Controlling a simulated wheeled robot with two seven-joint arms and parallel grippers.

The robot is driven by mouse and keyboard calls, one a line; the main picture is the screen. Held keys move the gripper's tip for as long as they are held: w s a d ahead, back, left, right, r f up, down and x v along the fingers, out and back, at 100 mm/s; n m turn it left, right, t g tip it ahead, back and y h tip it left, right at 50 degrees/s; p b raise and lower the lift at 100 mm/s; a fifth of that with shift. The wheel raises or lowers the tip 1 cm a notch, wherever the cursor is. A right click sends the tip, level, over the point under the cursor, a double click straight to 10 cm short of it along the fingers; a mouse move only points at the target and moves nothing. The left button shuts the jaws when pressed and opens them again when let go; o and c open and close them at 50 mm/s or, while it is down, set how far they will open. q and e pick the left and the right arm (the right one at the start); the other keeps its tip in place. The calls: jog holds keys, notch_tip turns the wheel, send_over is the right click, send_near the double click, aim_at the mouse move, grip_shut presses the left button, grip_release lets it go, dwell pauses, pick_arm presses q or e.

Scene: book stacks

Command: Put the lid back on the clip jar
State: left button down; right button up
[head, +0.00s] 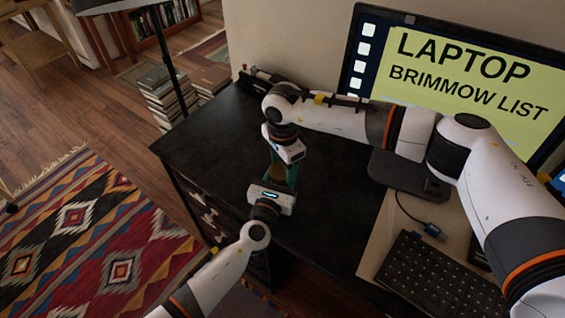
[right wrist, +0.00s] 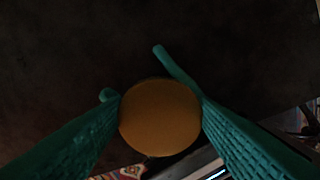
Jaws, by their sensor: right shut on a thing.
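A round, flat, tan-orange disc, which looks like the lid (right wrist: 160,117), sits between the teal fingers of my right gripper (right wrist: 160,100) in the right wrist view. The fingers press on its two sides. In the head view my right gripper (head: 283,167) points down over the black desk. My left gripper (head: 278,183) reaches in from below, close up against it, with teal fingers between the two white bodies. The left jaws are too covered to tell open from shut. I cannot make out the clip jar; the grippers and the disc may hide it.
The black desk (head: 225,140) is clear left of the grippers. A monitor (head: 470,75) on a dark stand (head: 410,180) is at the right, with a keyboard (head: 440,275) in front. A lamp pole (head: 168,60) and stacked books (head: 168,98) stand beyond the desk's left edge.

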jog(key=m, duration=0.7)
jog(key=shift+s, duration=0.2)
jog(key=m, duration=0.4)
jog(key=shift+m, duration=0.3)
jog(key=m, duration=0.4)
jog(key=shift+s+m, duration=0.15)
jog(key=shift+m, duration=0.15)
jog(key=m, duration=0.4)
jog(key=shift+a+m, duration=0.15)
jog(key=shift+m, duration=0.25)
jog(key=m, duration=0.4)
jog(key=shift+a, duration=0.1)
jog(key=m, duration=0.5)
jog(key=shift+a+f, duration=0.1)
jog(key=m, duration=0.5)
jog(key=shift+a, duration=0.1)
jog(key=m, duration=0.4)
pick_arm(q)
jog(key=shift+f, duration=0.1)
pick_arm(e)
jog(key=o, duration=1.1)
pick_arm(q)
jog(key=shift+w+a, duration=0.1)
jog(key=shift+a, duration=0.05)
pick_arm(e)
jog(key=shift+a, duration=0.1)
